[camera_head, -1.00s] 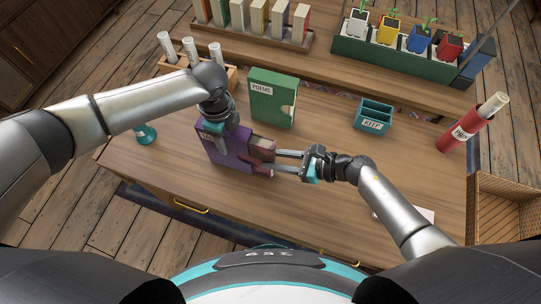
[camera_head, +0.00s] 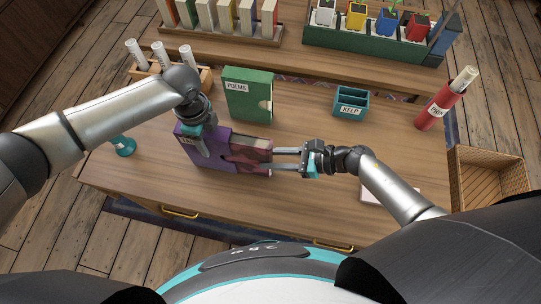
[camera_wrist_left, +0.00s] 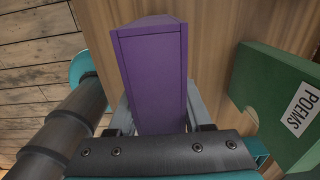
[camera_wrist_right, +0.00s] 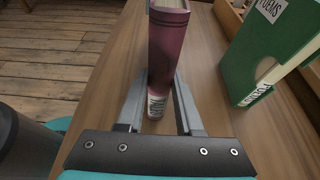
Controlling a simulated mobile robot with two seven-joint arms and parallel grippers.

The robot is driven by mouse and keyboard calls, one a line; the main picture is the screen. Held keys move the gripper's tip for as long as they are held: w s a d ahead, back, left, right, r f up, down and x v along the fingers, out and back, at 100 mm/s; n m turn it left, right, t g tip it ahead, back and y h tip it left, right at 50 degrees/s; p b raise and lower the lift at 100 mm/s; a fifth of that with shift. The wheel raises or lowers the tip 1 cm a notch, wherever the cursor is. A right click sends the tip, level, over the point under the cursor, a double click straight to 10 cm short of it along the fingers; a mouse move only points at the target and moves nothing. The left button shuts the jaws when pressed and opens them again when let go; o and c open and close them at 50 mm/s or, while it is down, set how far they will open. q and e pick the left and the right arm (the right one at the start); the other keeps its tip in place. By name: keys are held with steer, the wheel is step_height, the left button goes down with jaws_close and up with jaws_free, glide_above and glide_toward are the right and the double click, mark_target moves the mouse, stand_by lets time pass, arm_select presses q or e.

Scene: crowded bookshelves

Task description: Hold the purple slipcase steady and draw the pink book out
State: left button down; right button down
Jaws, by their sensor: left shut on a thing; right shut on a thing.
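The purple slipcase (camera_head: 215,155) stands upright on the desk, its open side facing right. My left gripper (camera_head: 203,145) comes from above and is shut on the slipcase; its purple back fills the space between the fingers in the left wrist view (camera_wrist_left: 155,75). The pink book (camera_head: 255,155) sticks well out of the slipcase's right side, part of it still inside. My right gripper (camera_head: 278,160) is shut on the book's outer end. In the right wrist view the book's dark pink spine (camera_wrist_right: 167,50) stands between the fingers, with a pale label low down.
A green POEMS slipcase (camera_head: 248,95) stands just behind. A teal KEEP box (camera_head: 350,103) and a red tube holder (camera_head: 440,108) are to the right. A teal object (camera_head: 123,147) stands at left. The desk front is mostly clear, with a pale sheet (camera_head: 385,195) at right.

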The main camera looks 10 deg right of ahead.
steer(key=shift+d, duration=0.1)
steer(key=shift+s+d, duration=0.25)
steer(key=shift+d, duration=0.4)
steer(key=shift+s+d, duration=0.25)
steer(key=shift+d, duration=0.45)
steer(key=shift+s+d, duration=0.25)
steer(key=shift+d, duration=0.4)
arm_select(q)
steer(key=shift+c, duration=1.2)
jaws_free()
arm_select(e)
steer(key=shift+r, duration=0.1)
arm_select(q)
steer(key=shift+r, duration=0.1)
step_height(320, 180, up, 12)
steer(key=shift+f, duration=0.1)
